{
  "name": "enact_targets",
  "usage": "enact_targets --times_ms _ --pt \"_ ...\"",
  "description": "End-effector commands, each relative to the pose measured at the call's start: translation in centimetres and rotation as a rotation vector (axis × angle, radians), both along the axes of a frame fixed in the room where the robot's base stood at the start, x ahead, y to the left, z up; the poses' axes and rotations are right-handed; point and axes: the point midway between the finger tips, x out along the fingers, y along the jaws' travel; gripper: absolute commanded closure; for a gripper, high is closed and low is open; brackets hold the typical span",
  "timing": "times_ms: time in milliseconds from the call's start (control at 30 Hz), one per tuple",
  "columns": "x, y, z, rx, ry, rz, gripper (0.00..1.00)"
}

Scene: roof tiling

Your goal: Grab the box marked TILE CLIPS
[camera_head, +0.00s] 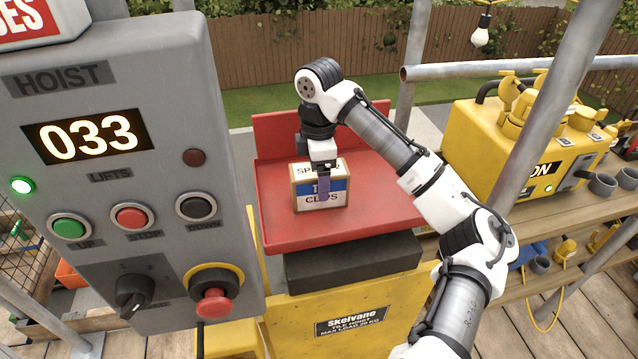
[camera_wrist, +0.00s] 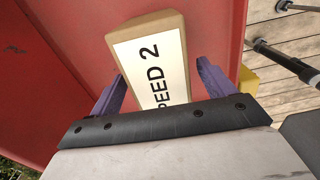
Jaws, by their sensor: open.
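The box marked TILE CLIPS (camera_head: 338,192) is a cardboard box with a white and blue label. It stands on the red hoist tray (camera_head: 276,228). Its top reads SPEED 2, which shows in the wrist view (camera_wrist: 150,58). My gripper (camera_head: 323,187) is at the box, and a purple finger hides part of its label. In the wrist view my gripper (camera_wrist: 161,72) is open, with one purple finger on each side of the box. A gap shows on the right; contact on the left is unclear.
A grey hoist control panel (camera_head: 110,190) with a display reading 033 fills the left. A yellow machine (camera_head: 490,140) stands on a wooden bench at the right. Metal scaffold poles (camera_head: 540,100) cross the right side. The tray has bare room around the box.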

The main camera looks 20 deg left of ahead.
Motion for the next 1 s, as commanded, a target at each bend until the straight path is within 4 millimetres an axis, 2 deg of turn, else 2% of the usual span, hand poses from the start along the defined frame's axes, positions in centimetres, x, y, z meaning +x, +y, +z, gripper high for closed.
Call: enact_targets --times_ms 100,333,867,1000 --pt "-0.04 0.01 -0.91 0.001 0.001 0.001 0.18" --pt "-0.01 -0.01 -1.06 0.001 -0.001 0.0 0.18" --pt "0.0 -0.01 -1.02 0.001 -0.001 0.0 0.86" --pt "0.0 -0.01 -0.91 0.001 -0.002 0.0 0.88"
